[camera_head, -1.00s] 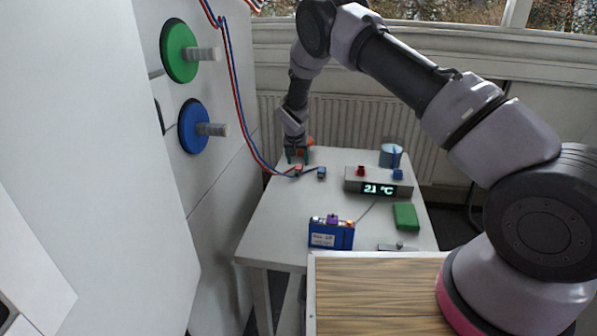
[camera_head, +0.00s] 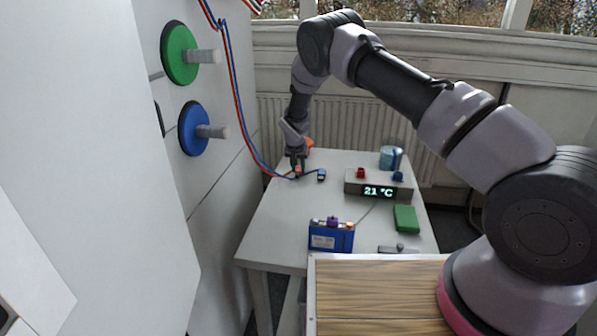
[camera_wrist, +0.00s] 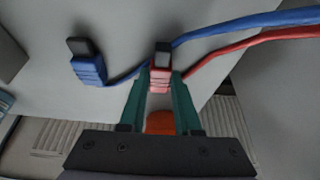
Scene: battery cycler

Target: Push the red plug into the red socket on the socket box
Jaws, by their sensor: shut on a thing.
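My gripper (camera_head: 297,168) is at the back left of the table, pointing down. In the wrist view its two green fingers (camera_wrist: 160,84) are shut on the red plug (camera_wrist: 160,74), one on each side. The red plug has a dark end and a red cable; in the head view the gripper mostly hides it. The socket box (camera_head: 352,186) is a grey box with a display reading 21 °C, to the right of my gripper. On its top are the red socket (camera_head: 361,172) at left and a blue socket (camera_head: 398,176) at right. The gripper is apart from the box.
A blue plug (camera_head: 321,175) lies beside the red one, also in the wrist view (camera_wrist: 88,68). Red and blue cables (camera_head: 243,120) run down the left wall. A blue battery-like box (camera_head: 331,237), a green block (camera_head: 405,219) and a blue container (camera_head: 390,158) stand on the table.

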